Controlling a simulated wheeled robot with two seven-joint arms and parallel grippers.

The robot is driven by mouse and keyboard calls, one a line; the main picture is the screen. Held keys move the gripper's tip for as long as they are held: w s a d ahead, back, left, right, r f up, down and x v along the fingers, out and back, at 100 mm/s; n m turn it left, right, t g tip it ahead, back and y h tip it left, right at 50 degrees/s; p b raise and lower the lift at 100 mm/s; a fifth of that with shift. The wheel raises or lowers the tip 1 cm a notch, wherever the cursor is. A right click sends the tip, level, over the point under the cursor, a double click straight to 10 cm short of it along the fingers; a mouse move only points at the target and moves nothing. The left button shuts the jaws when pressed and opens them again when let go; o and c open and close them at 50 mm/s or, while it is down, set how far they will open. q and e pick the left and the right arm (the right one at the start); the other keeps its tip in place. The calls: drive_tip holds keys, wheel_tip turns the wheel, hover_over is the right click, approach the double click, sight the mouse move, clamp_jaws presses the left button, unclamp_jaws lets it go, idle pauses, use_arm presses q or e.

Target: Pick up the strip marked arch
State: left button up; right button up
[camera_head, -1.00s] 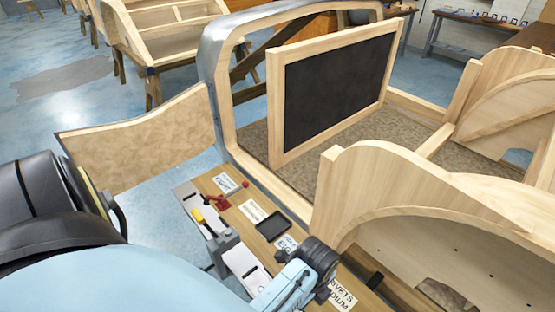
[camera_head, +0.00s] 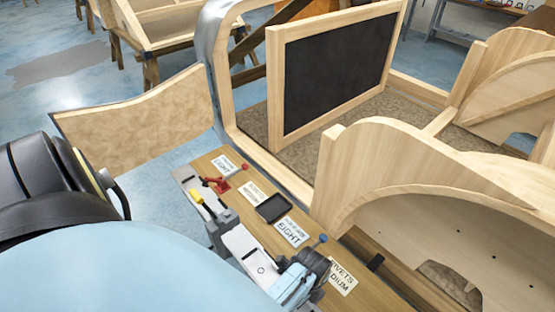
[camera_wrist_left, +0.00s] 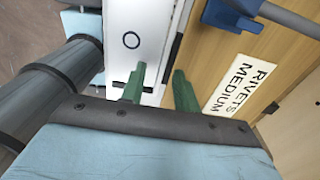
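No strip with a readable arch mark shows. A white plate with a ring mark (camera_wrist_left: 131,40) lies on the bench; in the head view it shows as a pale plate (camera_head: 261,268) left of my left arm's end. My left gripper (camera_wrist_left: 159,80) shows two green fingers, apart and with nothing held between them, over the plate's right edge and the wood. In the head view my blue-and-dark arm end (camera_head: 295,284) is over the bench, with its fingertips not discernible. My right gripper is not in view.
The narrow wooden bench (camera_head: 222,213) carries red (camera_head: 222,184), yellow (camera_head: 196,196) and blue-knobbed (camera_head: 322,239) tools, a dark tray (camera_head: 272,208) and labels, including "RIVETS MEDIUM" (camera_wrist_left: 240,85). A wooden body frame with a dark panel (camera_head: 335,75) and an arched side (camera_head: 380,165) stands close behind.

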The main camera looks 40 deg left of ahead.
use_arm(q)
drive_tip(key=shift+c, duration=0.4)
clamp_jaws()
drive_tip(key=shift+r, duration=0.2)
